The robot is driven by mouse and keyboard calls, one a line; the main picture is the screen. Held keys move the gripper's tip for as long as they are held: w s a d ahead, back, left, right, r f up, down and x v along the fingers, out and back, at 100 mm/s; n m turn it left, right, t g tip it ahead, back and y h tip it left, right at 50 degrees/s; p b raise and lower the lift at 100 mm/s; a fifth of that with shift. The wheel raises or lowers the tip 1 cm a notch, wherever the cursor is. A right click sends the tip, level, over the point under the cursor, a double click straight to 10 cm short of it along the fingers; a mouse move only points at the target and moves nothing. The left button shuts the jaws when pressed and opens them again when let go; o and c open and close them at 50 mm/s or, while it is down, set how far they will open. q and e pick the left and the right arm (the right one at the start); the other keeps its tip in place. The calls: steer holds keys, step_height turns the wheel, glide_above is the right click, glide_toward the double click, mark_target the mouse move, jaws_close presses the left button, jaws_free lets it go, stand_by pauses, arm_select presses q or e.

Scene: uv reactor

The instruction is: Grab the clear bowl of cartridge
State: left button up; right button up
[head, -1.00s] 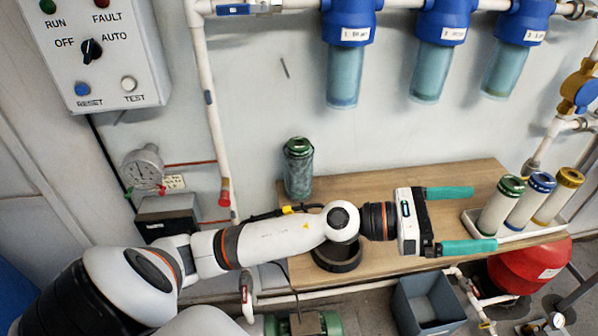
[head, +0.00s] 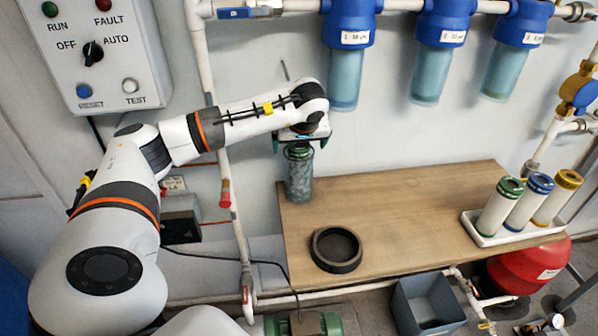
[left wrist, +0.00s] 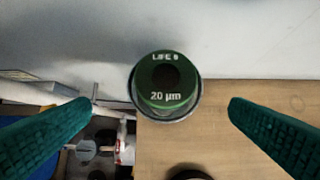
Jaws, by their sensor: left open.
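A greyish, mottled cylinder with a green top (head: 299,178) stands upright at the left end of the wooden bench. In the left wrist view its green cap (left wrist: 165,82) reads "LIFE 9" and "20 µm", with a pale clear-looking rim around it. I cannot tell for certain whether its wall is a clear bowl. My left gripper (head: 300,140) is directly above it, pointing down. The left wrist view shows its two teal fingers (left wrist: 162,108) spread wide on either side of the cap, apart from it. My right gripper is not in view.
A black ring (head: 336,249) lies on the wooden bench (head: 410,215). A white tray (head: 487,240) holds three cartridges at the right. Blue-headed filter housings (head: 346,75) hang on the wall above. A white pipe (head: 207,100) runs left of the bench. The bench middle is clear.

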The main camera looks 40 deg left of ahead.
mark_target(299, 150)
arm_select(q)
steer(key=x, duration=0.3)
steer(key=shift+w+a+f, duration=0.1)
steer(key=shift+w+f, duration=0.1)
steer(key=shift+f, duration=0.15)
steer(key=p+x, duration=0.1)
steer(key=x, duration=0.1)
steer(key=p+x, duration=0.1)
steer(key=x, duration=0.1)
steer(key=shift+w+f, duration=0.25)
steer(key=shift+w, duration=0.1)
steer(key=shift+w+a+f, duration=0.1)
steer(key=shift+a+f, duration=0.05)
steer(key=shift+f, duration=0.2)
steer(key=shift+c, duration=0.3)
steer(key=shift+r, duration=0.1)
steer(key=c, duration=1.5)
